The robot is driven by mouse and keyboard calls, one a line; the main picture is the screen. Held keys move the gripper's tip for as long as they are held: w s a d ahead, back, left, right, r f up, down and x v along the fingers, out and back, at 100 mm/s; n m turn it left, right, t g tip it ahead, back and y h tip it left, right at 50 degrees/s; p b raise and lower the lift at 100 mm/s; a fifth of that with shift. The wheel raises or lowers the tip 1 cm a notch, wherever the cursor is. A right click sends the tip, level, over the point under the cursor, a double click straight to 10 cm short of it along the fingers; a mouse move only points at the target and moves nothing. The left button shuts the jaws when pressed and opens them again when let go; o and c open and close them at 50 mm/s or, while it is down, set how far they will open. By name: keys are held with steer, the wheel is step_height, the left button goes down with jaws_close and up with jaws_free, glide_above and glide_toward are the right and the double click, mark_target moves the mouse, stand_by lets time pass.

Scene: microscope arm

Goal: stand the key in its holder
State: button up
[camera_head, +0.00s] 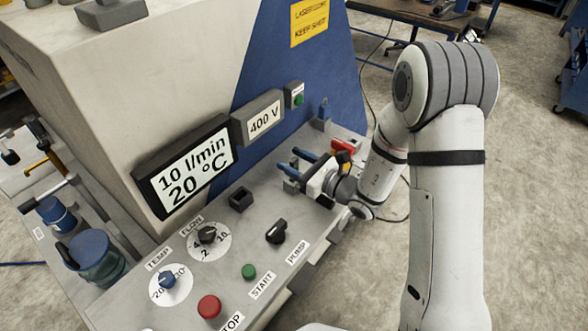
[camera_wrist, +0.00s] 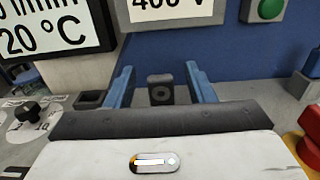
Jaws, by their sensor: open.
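My gripper (camera_head: 297,160) is open, with its two blue fingers low over the panel near the blue wall. In the wrist view, a small dark grey piece with a round mark (camera_wrist: 161,90) shows between the fingers (camera_wrist: 160,82), apart from both. I cannot tell if it is the key. A slim blue piece (camera_head: 323,108) stands upright in a grey block (camera_head: 321,124) behind my gripper; these may be the key and a holder. A black square socket with an open top (camera_head: 241,199) stands left of my gripper, and it also shows in the wrist view (camera_wrist: 90,100).
A red button on a yellow base (camera_head: 342,147) is close beside my wrist. The flow dial (camera_head: 207,235), temp dial (camera_head: 167,280), pump switch (camera_head: 276,231), green button (camera_head: 249,271) and red button (camera_head: 209,306) occupy the front panel. Display boxes (camera_head: 187,165) overhang the back.

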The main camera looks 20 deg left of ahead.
steer(key=shift+w+a, duration=0.1)
steer(key=shift+a, duration=0.05)
jaws_close()
stand_by(0.4)
